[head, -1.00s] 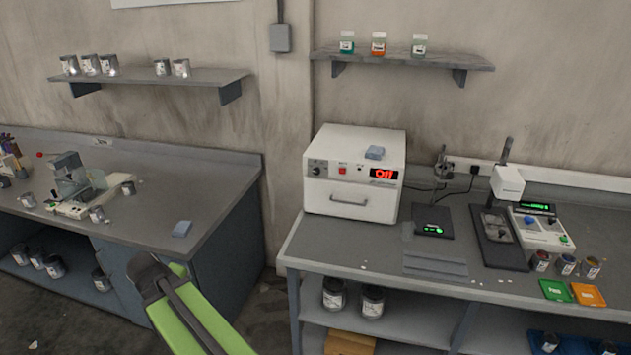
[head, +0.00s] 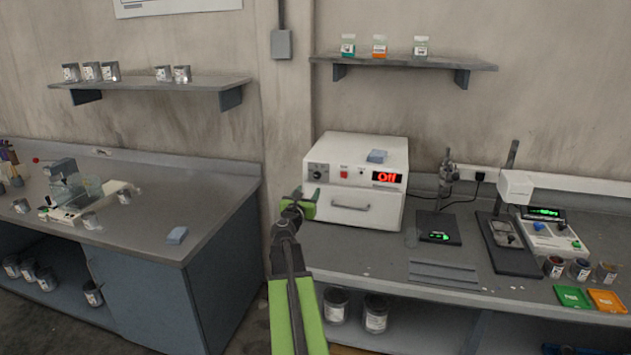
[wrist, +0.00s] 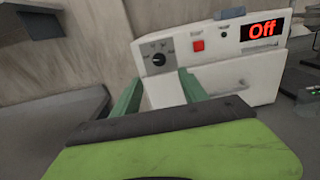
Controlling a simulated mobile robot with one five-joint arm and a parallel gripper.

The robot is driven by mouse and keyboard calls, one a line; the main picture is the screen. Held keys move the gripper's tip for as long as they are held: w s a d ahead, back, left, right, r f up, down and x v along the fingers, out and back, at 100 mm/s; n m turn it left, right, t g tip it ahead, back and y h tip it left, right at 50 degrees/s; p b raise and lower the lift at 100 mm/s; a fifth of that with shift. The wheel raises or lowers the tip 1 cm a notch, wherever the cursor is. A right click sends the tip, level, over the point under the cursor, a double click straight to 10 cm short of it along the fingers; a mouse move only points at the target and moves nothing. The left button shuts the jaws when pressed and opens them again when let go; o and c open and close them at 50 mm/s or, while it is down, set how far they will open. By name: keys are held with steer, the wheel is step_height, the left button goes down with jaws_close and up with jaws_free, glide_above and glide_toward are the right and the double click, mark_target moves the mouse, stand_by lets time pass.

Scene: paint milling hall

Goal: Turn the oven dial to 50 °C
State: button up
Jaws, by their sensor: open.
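The white oven (head: 340,209) stands on the right bench, and its red display (head: 387,178) reads "Off". Its dark round dial (head: 317,174) is at the left of the front panel. In the wrist view the dial (wrist: 158,59) shows with a ring of marks too small to read, beside a red switch (wrist: 197,45) and the display (wrist: 262,30). My gripper (head: 304,200) is in front of the oven's left side, below the dial. In the wrist view its two green fingers (wrist: 160,92) are apart with nothing between them, short of the panel.
A blue-grey block (head: 377,156) lies on the oven's top. The oven's drawer handle (head: 350,207) is under the panel. A gap separates the two benches.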

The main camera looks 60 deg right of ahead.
mark_target(317, 175)
steer(key=x, duration=1.2)
steer(key=shift+c, duration=0.4)
jaws_close()
steer(key=shift+a+f, duration=0.1)
steer(key=shift+a, duration=0.25)
steer(key=shift+d, duration=0.2)
